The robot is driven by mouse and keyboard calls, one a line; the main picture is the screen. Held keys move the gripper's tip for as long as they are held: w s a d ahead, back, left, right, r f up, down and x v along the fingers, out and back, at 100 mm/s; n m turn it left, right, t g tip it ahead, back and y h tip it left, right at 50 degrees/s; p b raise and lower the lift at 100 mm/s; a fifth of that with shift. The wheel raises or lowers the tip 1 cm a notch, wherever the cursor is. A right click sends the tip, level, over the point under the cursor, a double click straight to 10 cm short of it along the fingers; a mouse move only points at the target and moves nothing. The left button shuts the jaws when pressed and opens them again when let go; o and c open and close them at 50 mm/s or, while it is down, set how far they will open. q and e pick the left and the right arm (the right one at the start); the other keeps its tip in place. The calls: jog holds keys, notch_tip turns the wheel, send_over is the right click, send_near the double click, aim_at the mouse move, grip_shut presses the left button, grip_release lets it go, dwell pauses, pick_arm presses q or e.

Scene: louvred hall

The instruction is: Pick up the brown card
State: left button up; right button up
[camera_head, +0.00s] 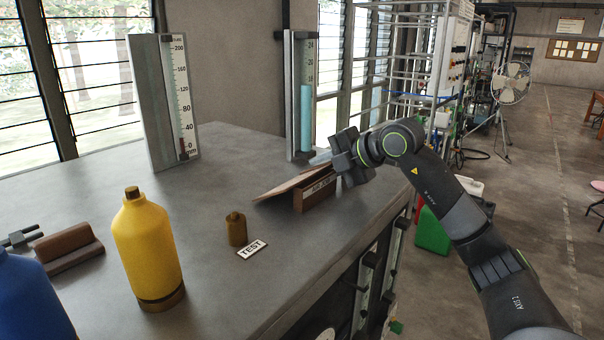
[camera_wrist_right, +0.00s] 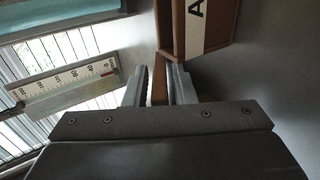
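The brown card (camera_head: 290,182) is a thin slab that leans at a slant on the worktop, its raised end on a small brown box (camera_head: 318,193) with a white label. My right gripper (camera_head: 345,160) is at the card's raised end, beside the box. In the right wrist view its two fingers (camera_wrist_right: 160,88) are close together, with the card's brown edge (camera_wrist_right: 158,92) filling the narrow gap; it looks gripped. The box (camera_wrist_right: 222,25) is just beyond the fingers there.
On the grey worktop (camera_head: 225,195) stand a yellow bottle (camera_head: 147,250), a small brown weight (camera_head: 236,229), a TEST tag (camera_head: 252,250), a blue bottle (camera_head: 30,300) and a brown block (camera_head: 68,247). Two upright gauges (camera_head: 165,105) (camera_head: 300,95) stand behind. Open floor lies right.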

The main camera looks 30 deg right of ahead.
jog(key=shift+c, duration=0.3)
grip_shut()
